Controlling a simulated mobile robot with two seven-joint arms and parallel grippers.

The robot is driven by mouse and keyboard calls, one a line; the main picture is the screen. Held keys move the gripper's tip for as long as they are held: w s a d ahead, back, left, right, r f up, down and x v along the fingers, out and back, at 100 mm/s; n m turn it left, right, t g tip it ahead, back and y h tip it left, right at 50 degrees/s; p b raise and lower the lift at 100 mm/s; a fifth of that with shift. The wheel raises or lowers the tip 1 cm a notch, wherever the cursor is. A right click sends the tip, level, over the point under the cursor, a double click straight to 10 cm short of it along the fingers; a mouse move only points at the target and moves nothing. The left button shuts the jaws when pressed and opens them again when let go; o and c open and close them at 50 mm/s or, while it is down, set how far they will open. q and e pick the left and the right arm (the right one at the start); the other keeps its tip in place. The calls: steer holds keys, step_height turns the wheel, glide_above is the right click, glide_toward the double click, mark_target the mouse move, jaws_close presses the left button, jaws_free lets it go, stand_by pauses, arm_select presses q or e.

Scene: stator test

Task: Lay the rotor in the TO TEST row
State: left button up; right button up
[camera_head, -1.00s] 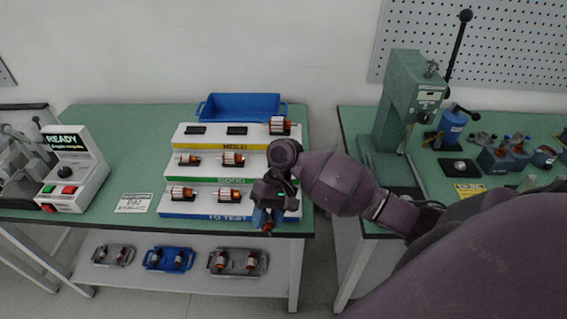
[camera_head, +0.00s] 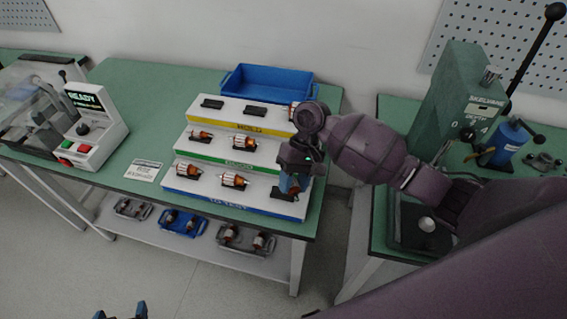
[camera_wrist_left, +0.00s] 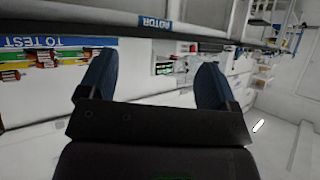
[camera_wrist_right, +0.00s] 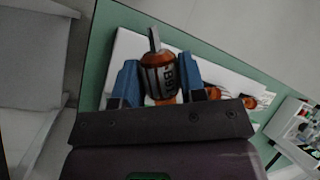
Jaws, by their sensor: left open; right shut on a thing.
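The rotor (camera_wrist_right: 158,76), with copper windings and a shaft, sits between the blue fingers of my right gripper (camera_wrist_right: 158,90) in the right wrist view. In the head view my right gripper (camera_head: 291,186) is over the right end of the blue-fronted TO TEST row (camera_head: 225,203); its fingers largely hide the rotor there. Two other rotors (camera_head: 189,168) (camera_head: 234,181) lie in that row, left of my right gripper. My left gripper (camera_head: 120,312) shows only its fingertips at the bottom edge; in the left wrist view its fingers (camera_wrist_left: 152,85) are apart and empty.
The stepped rack also has a green GOOD row (camera_head: 228,164) and a yellow HOLD row (camera_head: 240,126). A blue bin (camera_head: 268,84) stands behind it. A READY tester (camera_head: 92,125) stands at left, a green press (camera_head: 455,100) at right. Trays with rotors sit on the lower shelf (camera_head: 190,262).

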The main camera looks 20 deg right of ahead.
steer(key=w+a+r+n+t+h+p, duration=0.1)
steer(key=w+a+n+t+h+p, duration=0.1)
steer(key=a+n+h, duration=0.5)
arm_select(q)
steer(key=shift+s+d+r, duration=0.25)
steer(key=shift+s+r, duration=0.15)
arm_select(e)
steer(key=d+n+h, duration=0.1)
steer(key=w+d+n+t+h, duration=0.1)
steer(key=d, duration=0.1)
steer(key=w+d+n+t+h, duration=0.1)
steer(key=d, duration=0.1)
steer(key=shift+w+r, duration=0.1)
steer(key=shift+r, duration=0.15)
arm_select(q)
steer(key=shift+f, duration=0.1)
arm_select(e)
steer(key=shift+f, duration=0.1)
